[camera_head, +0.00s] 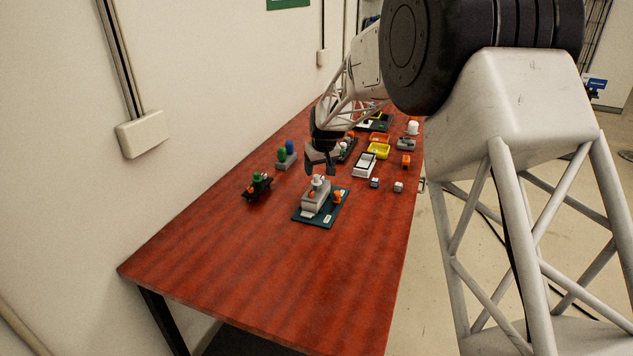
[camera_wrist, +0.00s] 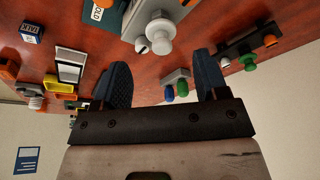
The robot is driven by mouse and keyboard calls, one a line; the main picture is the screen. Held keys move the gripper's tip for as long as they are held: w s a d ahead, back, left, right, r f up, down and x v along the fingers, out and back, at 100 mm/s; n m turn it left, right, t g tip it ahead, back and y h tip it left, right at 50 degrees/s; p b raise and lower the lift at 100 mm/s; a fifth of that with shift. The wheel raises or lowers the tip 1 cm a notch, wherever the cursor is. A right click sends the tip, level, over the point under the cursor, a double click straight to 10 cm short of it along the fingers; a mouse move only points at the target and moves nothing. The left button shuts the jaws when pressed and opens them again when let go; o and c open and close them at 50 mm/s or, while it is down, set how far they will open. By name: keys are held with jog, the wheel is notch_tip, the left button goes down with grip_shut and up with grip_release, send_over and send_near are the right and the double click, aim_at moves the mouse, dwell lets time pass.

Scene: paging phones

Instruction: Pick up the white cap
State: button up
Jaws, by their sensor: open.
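A white, knob-like cap (camera_head: 318,181) stands upright on a light grey box (camera_head: 316,199) on a dark green board (camera_head: 325,219). In the wrist view this white cap (camera_wrist: 159,32) shows large, just beyond the fingertips. Another white rounded piece (camera_head: 412,128) stands at the far right of the table; I cannot tell which one the task means. My gripper (camera_head: 320,166) hangs close above the nearer cap, pointing down. In the wrist view its two blue-grey fingers (camera_wrist: 160,72) are wide apart with nothing between them.
A holder with green and blue pegs (camera_head: 286,155) and a dark holder with green and orange pieces (camera_head: 257,187) stand left. An orange piece (camera_head: 338,197) sits beside the box. A white tray (camera_head: 364,165) and small cubes (camera_head: 375,182) lie right. The near red-brown table (camera_head: 270,270) is clear.

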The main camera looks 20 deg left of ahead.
aim_at(316, 176)
jog(key=shift+f, duration=0.15)
jog(key=shift+x, duration=2.45)
jog(key=shift+w+a, duration=0.1)
jog(key=shift+a, duration=0.1)
jog(key=shift+c, duration=0.3)
jog(key=c, duration=0.9)
